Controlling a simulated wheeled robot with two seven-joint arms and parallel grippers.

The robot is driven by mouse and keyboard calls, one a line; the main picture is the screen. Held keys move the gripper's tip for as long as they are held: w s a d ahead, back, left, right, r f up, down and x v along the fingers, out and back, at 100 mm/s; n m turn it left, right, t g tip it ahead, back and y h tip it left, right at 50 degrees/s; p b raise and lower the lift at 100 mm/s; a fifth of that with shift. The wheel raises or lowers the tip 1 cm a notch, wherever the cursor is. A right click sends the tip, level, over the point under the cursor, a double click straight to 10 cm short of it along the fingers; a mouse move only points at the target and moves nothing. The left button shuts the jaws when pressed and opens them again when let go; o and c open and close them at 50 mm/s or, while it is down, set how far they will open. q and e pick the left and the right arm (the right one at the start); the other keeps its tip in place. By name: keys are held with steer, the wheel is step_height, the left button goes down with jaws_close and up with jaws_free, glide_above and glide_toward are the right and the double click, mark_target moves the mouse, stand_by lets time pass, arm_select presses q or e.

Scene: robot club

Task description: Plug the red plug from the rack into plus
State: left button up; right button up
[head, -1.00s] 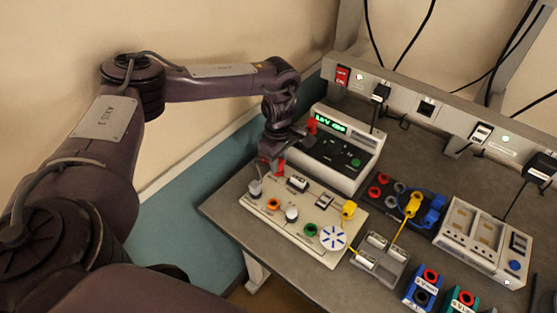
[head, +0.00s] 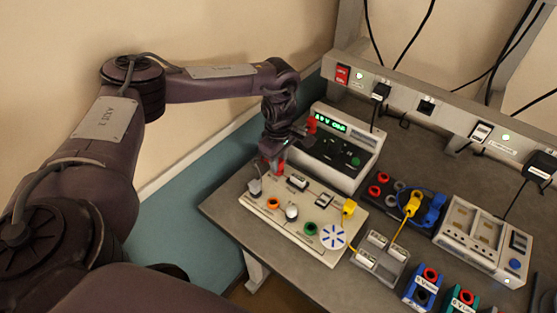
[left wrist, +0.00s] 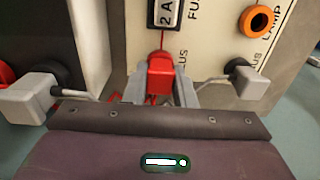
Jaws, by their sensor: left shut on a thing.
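The red plug (head: 279,169) is between the fingers of my left gripper (head: 278,164), at the back left corner of the cream circuit board (head: 303,238). In the left wrist view the red plug (left wrist: 160,76) sits between the two grey fingers, with my left gripper (left wrist: 160,92) shut on it. A label ending in "US" shows beside it, partly hidden. The plug covers the spot under it, so I cannot tell whether it is in the plus socket or just over it. The rack (head: 403,188), with red and grey pieces, stands right of the board. My right gripper is not in view.
A power supply (head: 350,170) with a green display stands close behind the board. An orange socket (head: 273,203), a green socket (head: 310,229) and a yellow plug (head: 349,208) are on the board. A battery holder (head: 380,262) and a meter box (head: 484,241) stand to the right.

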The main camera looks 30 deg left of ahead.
arm_select(q)
steer(key=shift+f, duration=0.15)
steer(key=o, duration=1)
